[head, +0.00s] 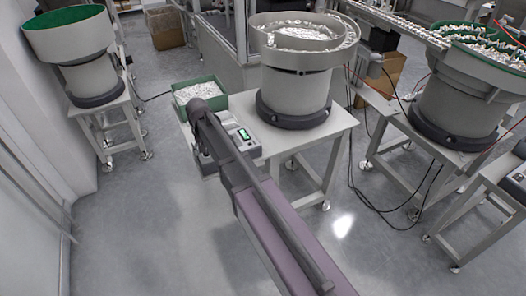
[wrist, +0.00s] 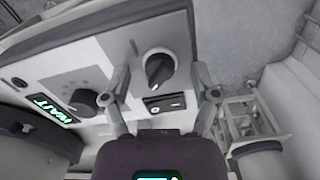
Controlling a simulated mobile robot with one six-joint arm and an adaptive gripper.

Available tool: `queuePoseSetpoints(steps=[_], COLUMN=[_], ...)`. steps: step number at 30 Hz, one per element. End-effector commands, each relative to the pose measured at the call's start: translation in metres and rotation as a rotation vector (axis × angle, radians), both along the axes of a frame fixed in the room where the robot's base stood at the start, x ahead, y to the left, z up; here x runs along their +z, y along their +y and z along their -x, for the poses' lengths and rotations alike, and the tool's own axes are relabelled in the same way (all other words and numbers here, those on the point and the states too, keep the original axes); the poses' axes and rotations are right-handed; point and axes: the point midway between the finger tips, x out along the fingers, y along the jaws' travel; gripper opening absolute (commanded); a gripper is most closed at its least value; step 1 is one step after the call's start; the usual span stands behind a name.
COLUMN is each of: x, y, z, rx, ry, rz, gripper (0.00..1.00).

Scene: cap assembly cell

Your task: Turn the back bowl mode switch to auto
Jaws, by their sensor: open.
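The control box (head: 245,139) with a green display sits on the table of the middle bowl feeder, partly hidden by my arm. In the wrist view its grey panel (wrist: 97,48) carries a black rotary switch (wrist: 159,68) with a pale mark on its face; its position labels are too small to read. My gripper (wrist: 166,84) is open, with one finger on each side of this switch and apart from it. In the head view my arm hides the fingers. I cannot tell how far the fingertips stand off the panel.
A black rocker switch (wrist: 164,103) lies just below the rotary switch. A second dark knob (wrist: 84,101) and a lit display (wrist: 54,111) are to the left. A green bin of white parts (head: 198,92) stands beside the box. The middle bowl feeder (head: 294,95) rises behind it.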

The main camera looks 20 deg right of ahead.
Motion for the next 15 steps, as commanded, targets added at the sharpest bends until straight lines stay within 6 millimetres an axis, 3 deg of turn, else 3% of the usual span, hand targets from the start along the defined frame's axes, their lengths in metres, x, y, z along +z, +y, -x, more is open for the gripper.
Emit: queuePoseSetpoints(steps=[15], x=[0.0], y=[-0.0001], z=[0.0], rx=[-0.337], ry=[0.0], rz=[0.0], gripper=[0.77])
